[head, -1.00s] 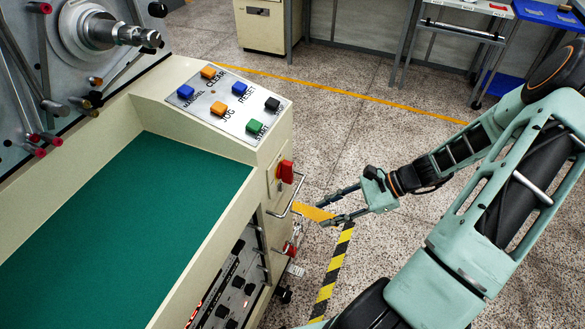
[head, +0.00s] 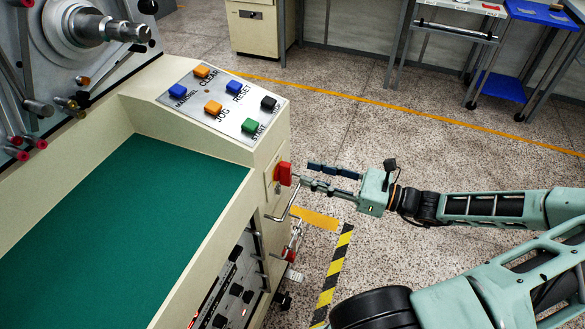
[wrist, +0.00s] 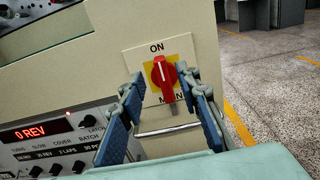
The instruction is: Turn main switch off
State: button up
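The main switch is a red rotary handle (head: 284,173) on the end face of the cream machine.
A metal bar handle (head: 281,207) sticks out just below the switch, close under my gripper. A button panel (head: 222,101) slopes above it. A digital display panel (wrist: 43,132) is to the lower left. The floor (head: 350,130) to the right is clear.

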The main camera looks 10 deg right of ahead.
aim_at(291, 168)
jog(key=x, duration=0.6)
jog(key=shift+c, duration=0.4)
grip_shut()
